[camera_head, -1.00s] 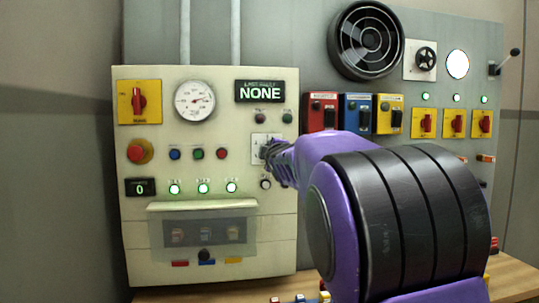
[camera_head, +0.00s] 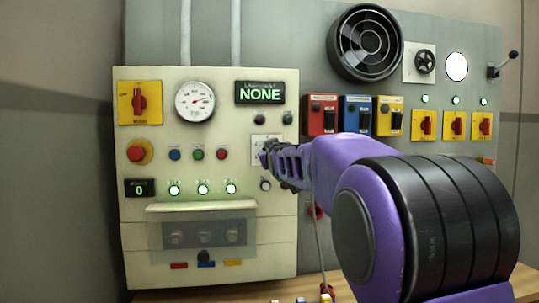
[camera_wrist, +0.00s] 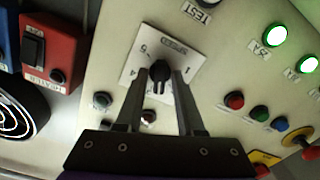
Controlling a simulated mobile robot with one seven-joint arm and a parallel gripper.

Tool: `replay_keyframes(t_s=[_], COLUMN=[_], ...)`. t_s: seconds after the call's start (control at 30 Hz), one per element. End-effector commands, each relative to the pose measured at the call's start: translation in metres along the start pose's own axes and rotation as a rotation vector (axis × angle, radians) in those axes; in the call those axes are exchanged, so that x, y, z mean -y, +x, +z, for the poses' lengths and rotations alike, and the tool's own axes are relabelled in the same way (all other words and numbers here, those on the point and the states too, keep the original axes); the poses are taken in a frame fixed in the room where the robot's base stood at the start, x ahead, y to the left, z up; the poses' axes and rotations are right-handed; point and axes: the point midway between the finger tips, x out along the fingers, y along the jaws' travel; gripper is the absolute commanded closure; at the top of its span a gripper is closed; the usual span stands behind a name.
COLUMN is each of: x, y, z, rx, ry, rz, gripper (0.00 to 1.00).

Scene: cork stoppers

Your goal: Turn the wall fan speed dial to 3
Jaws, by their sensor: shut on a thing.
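The speed dial is a black knob (camera_wrist: 160,72) on a white square plate marked SPEED, with 1, 4 and 5 readable in the wrist view. My gripper (camera_wrist: 161,80) has its two fingers on either side of the knob, closed on it. The knob's exact pointer setting is not clear. In the head view, the dial's white plate (camera_head: 259,142) sits on the cream panel, and my gripper (camera_head: 266,156) covers the knob.
The wall fan (camera_head: 366,42) is at the upper right on the grey wall. Red, blue and yellow switch boxes (camera_head: 356,115) stand right of the dial. Small buttons (camera_wrist: 234,100) and green lamps (camera_wrist: 273,37) surround the plate. A clear-covered box (camera_head: 204,234) is lower on the panel.

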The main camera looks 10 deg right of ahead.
Motion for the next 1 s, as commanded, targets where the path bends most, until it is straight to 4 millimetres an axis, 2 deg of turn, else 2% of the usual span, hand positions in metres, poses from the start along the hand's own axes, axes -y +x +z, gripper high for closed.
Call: replay_keyframes(t_s=[0.2, 0.5, 1.0], x=[-0.0015, -0.0017, -0.0016], y=[-0.0004, -0.0004, -0.0004], z=[-0.002, -0.003, -0.0038], rx=[-0.007, -0.008, -0.008], ry=[0.171, 0.325, 0.38], rz=[0.003, 0.003, 0.002], gripper=[1.0, 1.0, 1.0])
